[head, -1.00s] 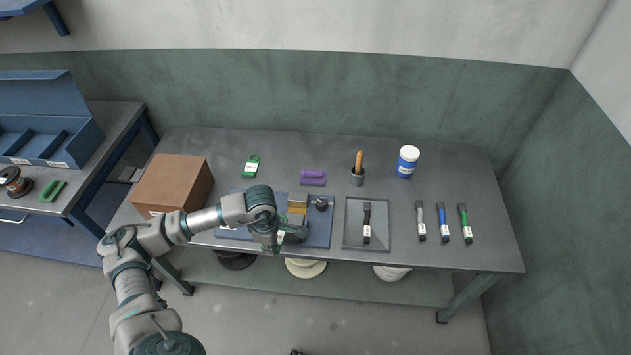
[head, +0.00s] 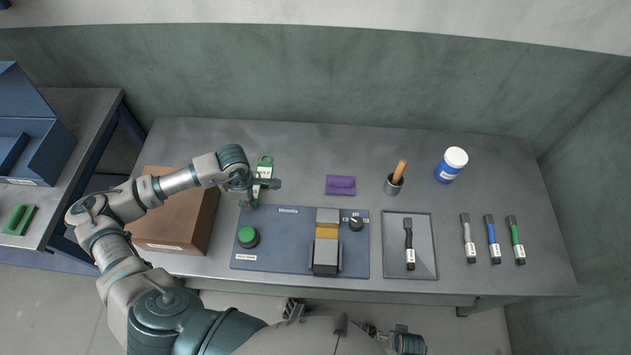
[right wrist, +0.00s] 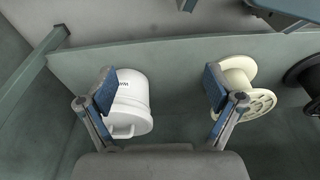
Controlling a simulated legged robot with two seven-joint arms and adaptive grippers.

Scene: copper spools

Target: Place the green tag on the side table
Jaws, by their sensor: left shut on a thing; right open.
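The green tag (head: 265,164), with a white label, lies on the main workbench beyond the blue panel in the head view. My left gripper (head: 261,187) is shut on it; the fingers hide part of the tag, and I cannot tell whether it is lifted. The side table (head: 92,104) is at the left edge, partly out of view. My right gripper (right wrist: 160,90) is open and empty in the right wrist view, below the bench top.
A brown box (head: 178,222) stands between the left gripper and the side table. A blue bin (head: 50,150) and a green block (head: 18,220) are on the side table. A purple block (head: 340,185) lies right of the tag.

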